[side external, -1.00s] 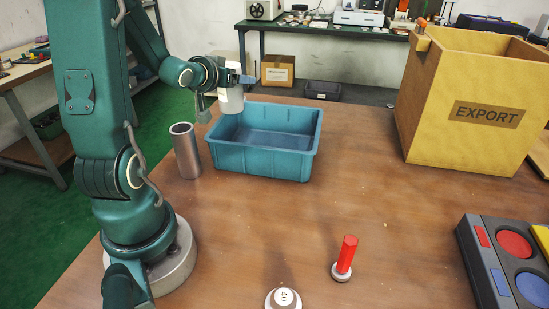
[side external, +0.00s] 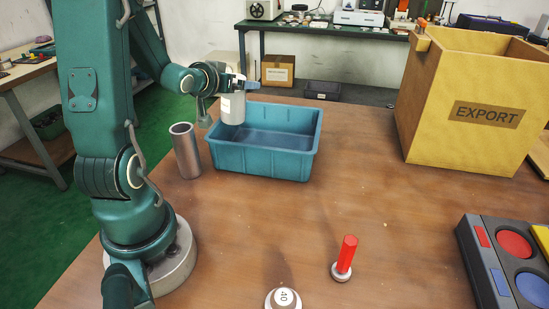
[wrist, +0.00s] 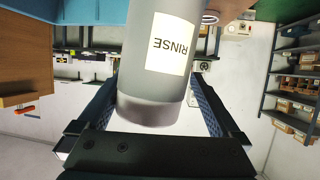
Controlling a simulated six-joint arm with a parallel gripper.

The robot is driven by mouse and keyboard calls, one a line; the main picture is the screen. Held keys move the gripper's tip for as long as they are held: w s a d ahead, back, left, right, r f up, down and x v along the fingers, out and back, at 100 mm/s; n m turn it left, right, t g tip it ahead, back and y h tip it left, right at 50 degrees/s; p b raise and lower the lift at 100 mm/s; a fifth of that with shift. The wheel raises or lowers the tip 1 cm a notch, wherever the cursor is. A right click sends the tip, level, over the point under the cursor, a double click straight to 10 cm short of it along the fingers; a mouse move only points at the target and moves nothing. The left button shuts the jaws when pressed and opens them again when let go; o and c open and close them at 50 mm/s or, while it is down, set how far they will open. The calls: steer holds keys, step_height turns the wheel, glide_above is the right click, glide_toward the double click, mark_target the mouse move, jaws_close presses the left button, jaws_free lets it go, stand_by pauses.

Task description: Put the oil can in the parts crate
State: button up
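My gripper (side external: 240,84) is shut on a grey can (side external: 232,108) and holds it upright at the left end of the teal parts crate (side external: 262,162). The can's lower end overlaps the crate's left rim and opening in the side view; I cannot tell its exact height inside. In the wrist view the can (wrist: 155,85) fills the middle, with a white label reading RINSE, upside down, between my two blue fingers. The visible inside of the crate is empty. No other can that looks like an oil can is in view.
A metal tube (side external: 185,152) stands just left of the crate. A red peg on a round base (side external: 344,258) and a round weight (side external: 284,299) stand in front. A large yellow EXPORT box (side external: 465,110) is at right, beside a tray with coloured discs (side external: 510,265). The middle of the table is clear.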

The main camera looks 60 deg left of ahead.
steer(key=shift+r, duration=0.6)
steer(key=shift+w+d+r+v, duration=0.55)
steer(key=shift+w+d+v, duration=0.4)
steer(key=shift+v, duration=5.4)
steer(key=s+d+f+m+g+h, duration=0.2)
steer(key=s+d+f+m+h, duration=0.1)
steer(key=d, duration=0.7)
steer(key=s+d+f+m+g+h, duration=0.2)
steer(key=d+m+g+h, duration=0.1)
steer(key=d, duration=0.6)
steer(key=shift+s+d+f+m+h, duration=0.4)
steer(key=shift+m+h, duration=0.4)
steer(key=shift+h, duration=0.3)
